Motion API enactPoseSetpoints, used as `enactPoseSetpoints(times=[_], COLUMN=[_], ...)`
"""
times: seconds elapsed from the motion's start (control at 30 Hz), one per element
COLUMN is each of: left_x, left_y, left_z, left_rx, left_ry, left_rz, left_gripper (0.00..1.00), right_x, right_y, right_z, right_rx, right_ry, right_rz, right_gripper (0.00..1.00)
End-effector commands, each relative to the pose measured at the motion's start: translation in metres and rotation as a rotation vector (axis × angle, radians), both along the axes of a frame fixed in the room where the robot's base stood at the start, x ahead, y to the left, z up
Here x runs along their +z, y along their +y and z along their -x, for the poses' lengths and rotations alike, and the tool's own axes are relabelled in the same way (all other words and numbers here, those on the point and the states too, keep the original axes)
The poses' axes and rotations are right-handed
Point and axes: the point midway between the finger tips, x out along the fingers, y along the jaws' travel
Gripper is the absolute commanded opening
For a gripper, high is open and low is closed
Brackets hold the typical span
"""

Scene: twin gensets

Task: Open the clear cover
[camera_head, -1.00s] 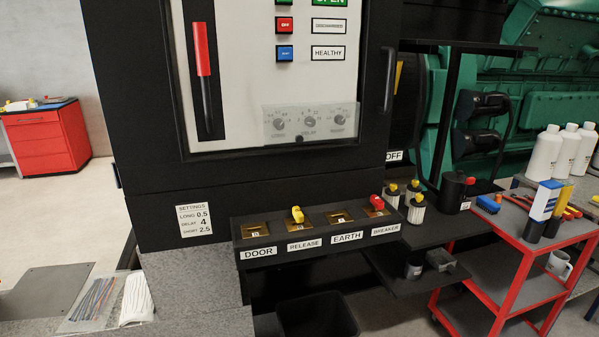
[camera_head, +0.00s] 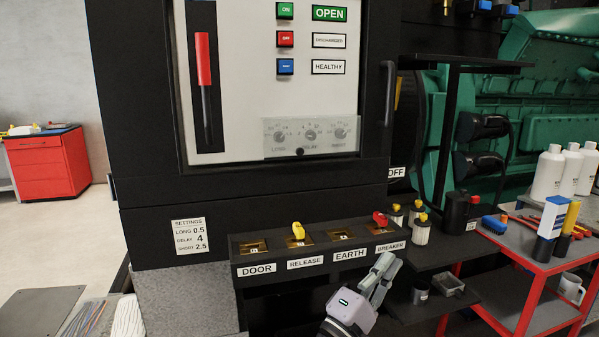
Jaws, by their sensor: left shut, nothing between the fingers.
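The clear cover (camera_head: 311,137) is a see-through plate over three dials, LONG, DELAY and SHORT, low on the white cabinet panel. It lies flat against the panel, with a small dark knob (camera_head: 300,151) at its lower edge. My left gripper (camera_head: 386,264) is at the bottom of the view, below and right of the cover, in front of the key shelf near the BREAKER label. Its fingers are together and empty, pointing up, well apart from the cover. My right gripper does not show.
A key shelf (camera_head: 316,252) juts out below, with yellow and red keys. A black door handle (camera_head: 389,87) stands right of the cover. A settings label (camera_head: 188,230) reads LONG 0.5, DELAY 4, SHORT 2.5.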

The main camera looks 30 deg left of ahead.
Motion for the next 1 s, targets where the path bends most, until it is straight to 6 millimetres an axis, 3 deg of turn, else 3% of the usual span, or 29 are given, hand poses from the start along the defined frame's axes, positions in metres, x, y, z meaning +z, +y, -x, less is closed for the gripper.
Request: enactPoseSetpoints(times=[0.03,0.13,0.2,0.33,0.4,0.53,1.0], left_x=[0.026,0.061,0.073,0.077,0.075,0.073,0.105], left_y=[0.026,0.085,0.124,0.175,0.192,0.207,0.257], left_z=[-0.013,-0.031,-0.040,-0.049,-0.051,-0.053,-0.098], left_rx=[0.023,0.065,0.096,0.145,0.166,0.185,0.192], left_ry=[-0.056,-0.157,-0.217,-0.304,-0.333,-0.359,-0.363], left_rz=[0.174,0.540,0.766,1.082,1.189,1.282,1.284], left_gripper=[0.00,0.00,0.00,0.00,0.00,0.00,0.00], right_x=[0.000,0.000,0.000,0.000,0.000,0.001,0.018], right_y=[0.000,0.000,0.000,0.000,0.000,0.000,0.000], right_z=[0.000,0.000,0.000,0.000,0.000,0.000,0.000], right_rx=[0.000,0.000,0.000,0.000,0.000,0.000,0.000], right_ry=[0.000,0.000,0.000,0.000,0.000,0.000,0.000], right_rz=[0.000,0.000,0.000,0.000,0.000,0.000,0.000], right_gripper=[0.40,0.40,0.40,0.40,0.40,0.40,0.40])
